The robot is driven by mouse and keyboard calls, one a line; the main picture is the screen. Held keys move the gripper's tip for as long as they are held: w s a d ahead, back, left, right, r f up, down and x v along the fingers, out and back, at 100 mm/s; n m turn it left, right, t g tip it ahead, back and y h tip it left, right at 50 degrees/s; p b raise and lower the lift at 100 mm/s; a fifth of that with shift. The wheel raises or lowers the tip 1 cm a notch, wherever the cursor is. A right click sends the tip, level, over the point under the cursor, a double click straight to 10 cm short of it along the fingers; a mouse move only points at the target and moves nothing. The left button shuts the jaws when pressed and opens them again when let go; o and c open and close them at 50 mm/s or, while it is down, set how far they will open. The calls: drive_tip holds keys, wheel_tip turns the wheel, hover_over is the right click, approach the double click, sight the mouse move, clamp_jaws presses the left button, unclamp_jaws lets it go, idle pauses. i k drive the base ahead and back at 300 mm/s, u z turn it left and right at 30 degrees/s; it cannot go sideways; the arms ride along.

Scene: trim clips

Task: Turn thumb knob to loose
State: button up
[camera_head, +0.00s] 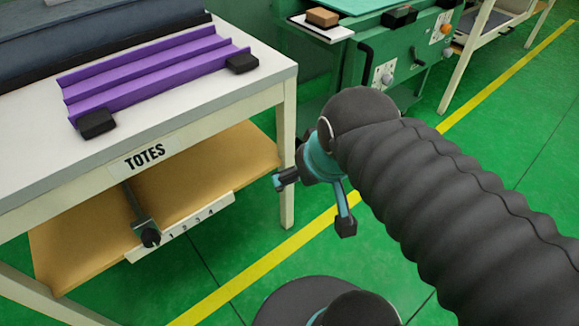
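My gripper (315,204) is teal with black fingertips. Its two fingers are spread apart with nothing between them, over the floor to the right of the table labelled TOTES. No label reading "loose" can be made out, so I cannot tell for sure which part is the thumb knob. One black knob (150,237) sits at the lower end of a grey bracket under the table, by a white strip with numbers. Another small knob sits on a white plate (385,75) on the green machine, and an orange knob (440,33) is further right. My gripper touches none of them.
The table (220,105) bears a purple ridged tray (155,75) with black end blocks. A tan shelf (85,235) hangs below. The table leg (287,160) stands close to my gripper. The green machine (400,60) is behind. The green floor (500,150) at right is clear.

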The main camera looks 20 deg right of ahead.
sight(150, 238)
drive_tip(key=z, duration=0.4)
drive_tip(key=k, duration=1.15)
drive_tip(key=u, duration=1.05)
